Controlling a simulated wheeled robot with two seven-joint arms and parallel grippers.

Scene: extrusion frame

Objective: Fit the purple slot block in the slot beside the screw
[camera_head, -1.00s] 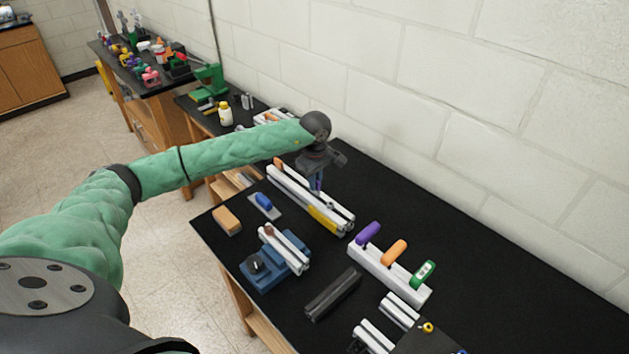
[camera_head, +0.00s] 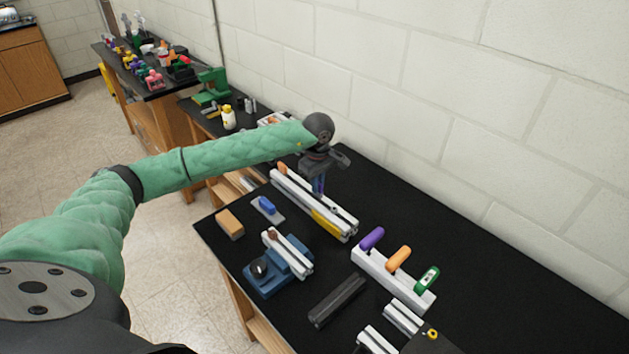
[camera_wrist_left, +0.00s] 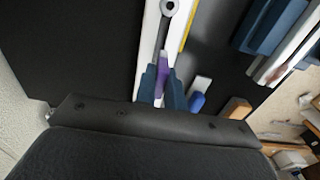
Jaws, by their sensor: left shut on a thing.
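My left gripper (camera_head: 319,186) is above the white extrusion rail (camera_head: 291,196) with the yellow strip (camera_head: 326,224). In the left wrist view its blue fingers (camera_wrist_left: 161,84) are shut on the purple slot block (camera_wrist_left: 164,62), which is partly hidden between them. The block lines up with the dark slot of the rail (camera_wrist_left: 150,25). I cannot tell whether it sits in the slot or just above it. The round-headed screw (camera_wrist_left: 169,7) is farther along the rail, at the top of the left wrist view. My right gripper is not in view.
A blue vise-like fixture (camera_head: 265,278) holding a short rail is nearer. A white block with purple (camera_head: 372,238), orange (camera_head: 398,257) and green (camera_head: 427,278) handles stands right. A dark bar (camera_head: 337,300) lies in front. The tabletop toward the wall is clear.

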